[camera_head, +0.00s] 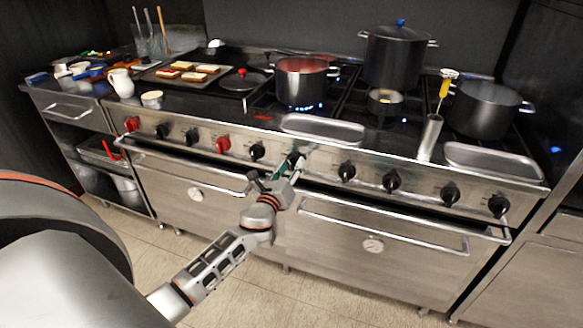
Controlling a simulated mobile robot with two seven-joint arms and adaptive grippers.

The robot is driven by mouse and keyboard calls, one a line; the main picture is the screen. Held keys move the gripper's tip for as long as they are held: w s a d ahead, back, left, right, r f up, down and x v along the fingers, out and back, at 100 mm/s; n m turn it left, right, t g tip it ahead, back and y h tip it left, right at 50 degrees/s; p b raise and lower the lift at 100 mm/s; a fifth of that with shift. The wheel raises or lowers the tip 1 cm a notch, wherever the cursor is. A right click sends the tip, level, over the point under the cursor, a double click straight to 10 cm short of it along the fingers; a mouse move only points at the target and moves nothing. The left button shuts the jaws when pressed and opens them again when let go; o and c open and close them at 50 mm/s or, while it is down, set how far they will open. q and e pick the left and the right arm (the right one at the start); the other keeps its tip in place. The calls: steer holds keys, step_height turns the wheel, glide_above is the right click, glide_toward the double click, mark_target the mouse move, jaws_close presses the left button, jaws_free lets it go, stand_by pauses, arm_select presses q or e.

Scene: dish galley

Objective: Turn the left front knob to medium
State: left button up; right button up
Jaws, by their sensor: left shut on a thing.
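The range (330,232) has a steel front panel with a row of black and red knobs. My left gripper (287,170) reaches up from below to this panel. It is shut on a black knob (294,157), which I take to be the left front knob, just right of another black knob (257,151). The fingers hide much of the held knob, so its pointer setting cannot be read. Blue flames (305,107) show under a steel pot (301,79) on the left burners. My right gripper is out of view.
Door handles (385,228) jut out below the knobs. A steel tray (323,128) lies along the front edge above the held knob. The floor in front is clear.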

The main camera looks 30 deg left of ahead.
arm_select(q)
steer(key=n, duration=0.6)
steer(key=shift+n, duration=1.3)
steer(key=o, duration=1.1)
